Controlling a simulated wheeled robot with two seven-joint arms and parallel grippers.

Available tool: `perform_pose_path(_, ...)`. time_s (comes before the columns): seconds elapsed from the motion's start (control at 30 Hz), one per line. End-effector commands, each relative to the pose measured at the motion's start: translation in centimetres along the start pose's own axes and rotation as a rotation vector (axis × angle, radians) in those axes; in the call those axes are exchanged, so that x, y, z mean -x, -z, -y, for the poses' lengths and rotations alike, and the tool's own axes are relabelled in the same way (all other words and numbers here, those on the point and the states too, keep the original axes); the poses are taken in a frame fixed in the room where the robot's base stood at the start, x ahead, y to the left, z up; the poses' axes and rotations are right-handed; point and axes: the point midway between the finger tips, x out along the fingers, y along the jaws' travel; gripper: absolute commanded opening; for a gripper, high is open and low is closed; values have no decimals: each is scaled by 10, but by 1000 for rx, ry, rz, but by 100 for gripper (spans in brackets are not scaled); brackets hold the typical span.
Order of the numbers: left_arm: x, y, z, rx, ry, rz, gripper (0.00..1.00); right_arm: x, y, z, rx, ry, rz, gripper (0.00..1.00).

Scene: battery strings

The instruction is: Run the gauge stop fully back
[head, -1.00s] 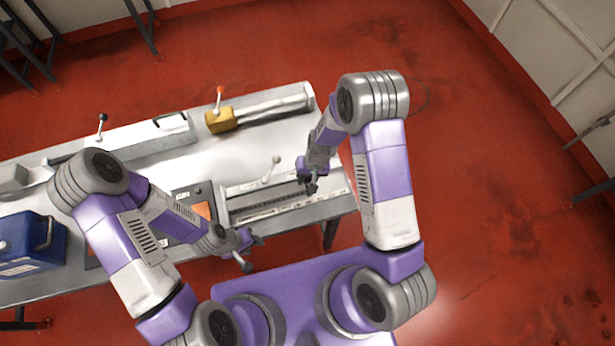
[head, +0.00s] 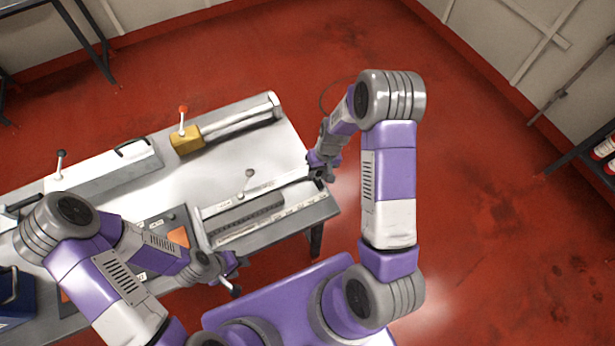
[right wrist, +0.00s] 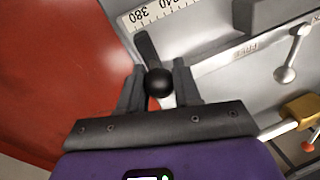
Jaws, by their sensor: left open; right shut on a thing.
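In the right wrist view the gauge stop's black ball knob (right wrist: 160,82) sits between the fingers of my right gripper (right wrist: 158,88), which is shut on it. A dark flat arm (right wrist: 146,48) runs from the knob toward the scale (right wrist: 162,12), close to its 380 mark. In the head view my right gripper (head: 322,172) is at the right end of the fixture (head: 270,215), by the table's right edge; the knob is hidden there. My left gripper (head: 232,278) is open and empty, in front of the table's near edge.
A lever with a grey ball (head: 250,173) stands on the fixture's back rail, beside a FREE label (right wrist: 245,50). A yellow block (head: 187,140) with a red-knobbed lever and a long bar lies behind. A blue box (head: 15,295) is at the left.

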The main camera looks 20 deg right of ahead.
Motion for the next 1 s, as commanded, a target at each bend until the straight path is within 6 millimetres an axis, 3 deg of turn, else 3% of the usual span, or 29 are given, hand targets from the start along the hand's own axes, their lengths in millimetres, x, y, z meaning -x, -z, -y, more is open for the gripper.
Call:
perform_pose_path(0.2,1,0,0,0,0,0,43,2,1,-3,-1,-5,-4,0)
perform_pose_path(0.23,1,0,0,0,0,0,43,2,1,-3,-1,-5,-4,34)
perform_pose_path(0.4,1,0,0,0,0,0,43,1,1,-3,-1,-4,-4,57)
perform_pose_path(0.73,1,0,0,0,0,0,43,6,1,-2,0,-3,-4,57)
perform_pose_path(1.0,5,0,-2,0,0,0,43,50,1,-2,-1,-3,-6,57)
